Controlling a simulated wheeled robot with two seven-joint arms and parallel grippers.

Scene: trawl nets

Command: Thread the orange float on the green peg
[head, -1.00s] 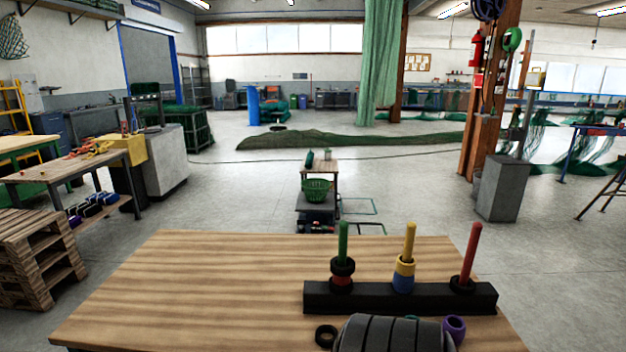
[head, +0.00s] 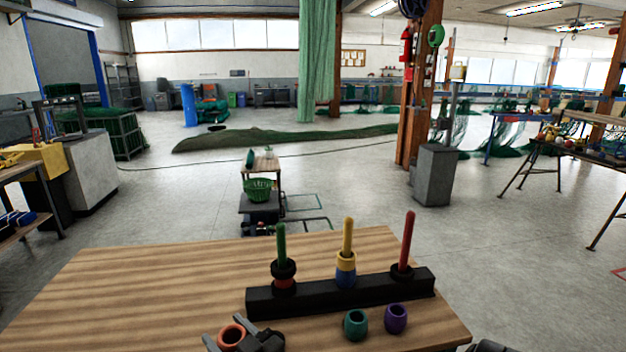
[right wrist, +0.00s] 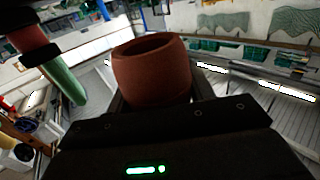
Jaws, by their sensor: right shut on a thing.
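The orange float (head: 231,336) is between the fingers of my right gripper (head: 228,338), at the table's front edge. It also shows in the right wrist view (right wrist: 152,72), tilted, with its open end visible. The green peg (head: 281,240) stands upright at the left end of a black base (head: 340,293). A red ring and black rings (head: 284,268) are around its lower part; its top is bare. The float is apart from the peg, in front and to its left. In the right wrist view the green peg (right wrist: 64,80) is left of the float.
A yellow peg (head: 348,235) with yellow and blue rings and a red peg (head: 407,242) with a black ring share the base. Loose teal (head: 356,324) and purple (head: 396,318) floats stand in front. The wooden tabletop (head: 150,290) is clear at left.

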